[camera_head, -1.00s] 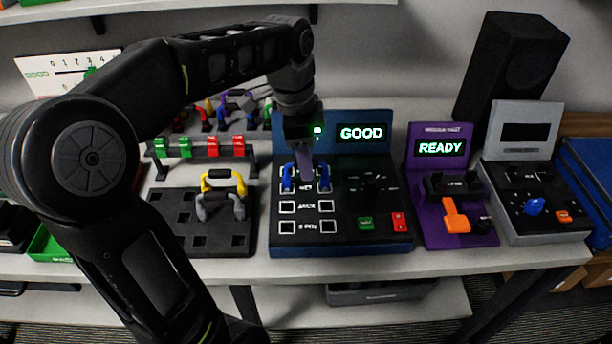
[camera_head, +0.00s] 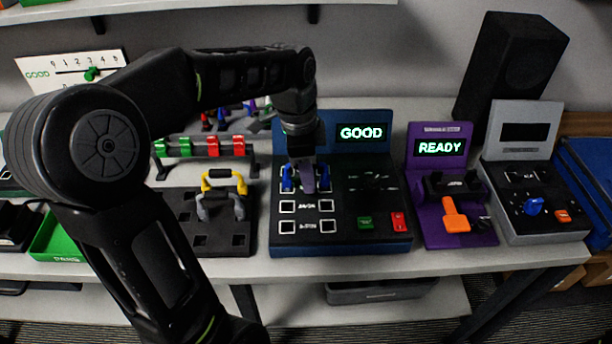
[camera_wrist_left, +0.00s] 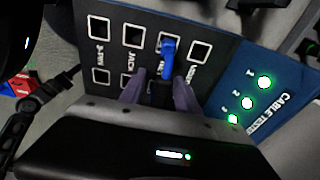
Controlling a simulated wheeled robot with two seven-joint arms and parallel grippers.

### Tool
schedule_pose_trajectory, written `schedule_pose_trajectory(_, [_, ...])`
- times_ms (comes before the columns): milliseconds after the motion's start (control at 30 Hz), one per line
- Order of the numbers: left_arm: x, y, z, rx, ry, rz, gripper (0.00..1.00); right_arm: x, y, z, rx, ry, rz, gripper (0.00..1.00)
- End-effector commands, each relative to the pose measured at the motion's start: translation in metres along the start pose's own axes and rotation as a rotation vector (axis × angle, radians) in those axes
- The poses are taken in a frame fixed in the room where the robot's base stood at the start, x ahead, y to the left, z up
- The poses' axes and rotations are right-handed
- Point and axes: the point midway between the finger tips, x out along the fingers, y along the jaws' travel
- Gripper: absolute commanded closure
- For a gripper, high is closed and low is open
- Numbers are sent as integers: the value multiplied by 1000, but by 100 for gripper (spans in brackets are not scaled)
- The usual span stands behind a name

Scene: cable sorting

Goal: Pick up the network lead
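The network lead (camera_head: 288,178) is blue, and its two ends stand in the upper pair of sockets I can see on the blue cable tester (camera_head: 345,246). In the left wrist view one blue end of the lead (camera_wrist_left: 168,58) shows in a socket; the rest is partly hidden. My left gripper (camera_head: 306,178) is over the tester, between the two blue ends. In the left wrist view its two fingers (camera_wrist_left: 158,92) are apart, on either side of the lead's line; I see no closed grip. My right gripper is not in view.
The tester display (camera_head: 362,133) reads GOOD. A purple READY unit (camera_head: 425,232) and a grey unit (camera_head: 545,235) stand to the right. A black block with yellow and grey leads (camera_head: 222,178) is to the left, below a rack of green and red clips (camera_head: 205,146).

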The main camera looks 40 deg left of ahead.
Motion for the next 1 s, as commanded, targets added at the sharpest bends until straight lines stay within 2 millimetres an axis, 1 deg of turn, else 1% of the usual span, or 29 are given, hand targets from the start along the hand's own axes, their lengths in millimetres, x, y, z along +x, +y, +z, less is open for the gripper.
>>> schedule_pose_trajectory(33, [0, 0, 0, 0, 0, 0, 66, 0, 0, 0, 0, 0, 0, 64])
schedule_pose_trajectory(67, [0, 0, 0, 0, 0, 0, 69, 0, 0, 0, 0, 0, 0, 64])
schedule_pose_trajectory(433, [0, 0, 0, 0, 0, 0, 99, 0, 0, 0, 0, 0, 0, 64])
schedule_pose_trajectory(1000, [-1, 0, 0, 0, 0, -1, 100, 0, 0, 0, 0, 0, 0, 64])
